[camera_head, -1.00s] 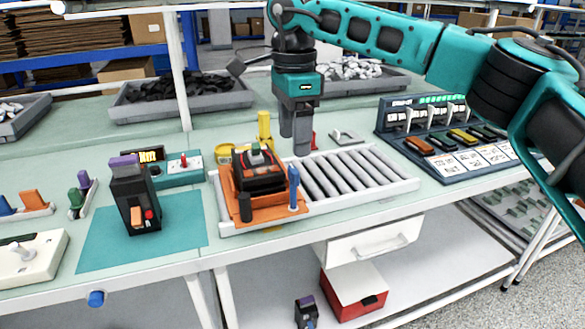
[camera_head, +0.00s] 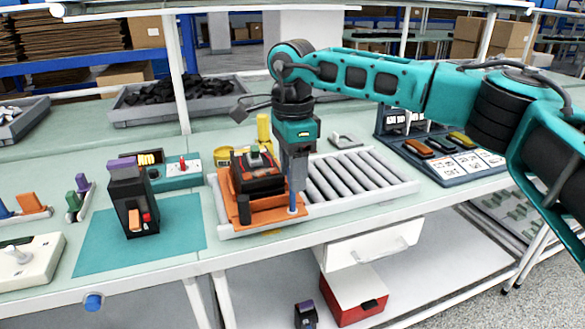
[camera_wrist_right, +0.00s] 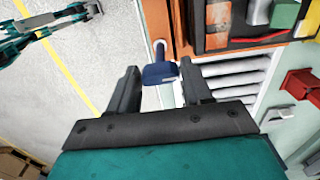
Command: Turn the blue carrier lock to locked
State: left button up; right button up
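The blue carrier lock (camera_head: 292,202) is a small upright lever on the front right corner of the orange carrier (camera_head: 245,214). In the right wrist view its blue handle (camera_wrist_right: 159,73) sits just ahead of and between my fingertips. My right gripper (camera_head: 297,184) points down over the lock and hides its upper part in the head view. In the right wrist view the right gripper (camera_wrist_right: 160,80) is open, with a gap on both sides of the handle. Part of my left arm shows small at the upper left there; its finger state is unclear.
The carrier holds a black breaker (camera_head: 258,176) on a white roller conveyor (camera_head: 350,180). A yellow post (camera_head: 264,130) stands behind it. A black device (camera_head: 133,205) stands on the teal mat (camera_head: 95,240) to the left. A labelled panel (camera_head: 455,165) is at the right.

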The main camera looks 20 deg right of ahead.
jog(key=c, duration=0.7)
pick_arm(q)
jog(key=shift+f, duration=0.15)
pick_arm(e)
jog(key=shift+o, duration=0.2)
jog(key=shift+m+p, duration=0.4)
jog(key=shift+m, duration=0.6)
jog(key=m+p, duration=0.1)
jog(key=m, duration=0.2)
jog(key=shift+m, duration=0.3)
jog(key=m, duration=0.4)
jog(key=shift+p, duration=0.4)
jog(key=m, duration=0.4)
jog(key=shift+p, duration=0.3)
pick_arm(q)
jog(key=shift+s+a+r+y, duration=0.15)
jog(key=shift+s+a+r, duration=0.15)
jog(key=shift+r, duration=0.2)
jog(key=shift+s+a+r+y, duration=0.2)
jog(key=shift+a+r, duration=0.1)
jog(key=shift+r, duration=0.15)
pick_arm(e)
jog(key=shift+m, duration=2.2)
pick_arm(q)
jog(key=shift+p, duration=0.3)
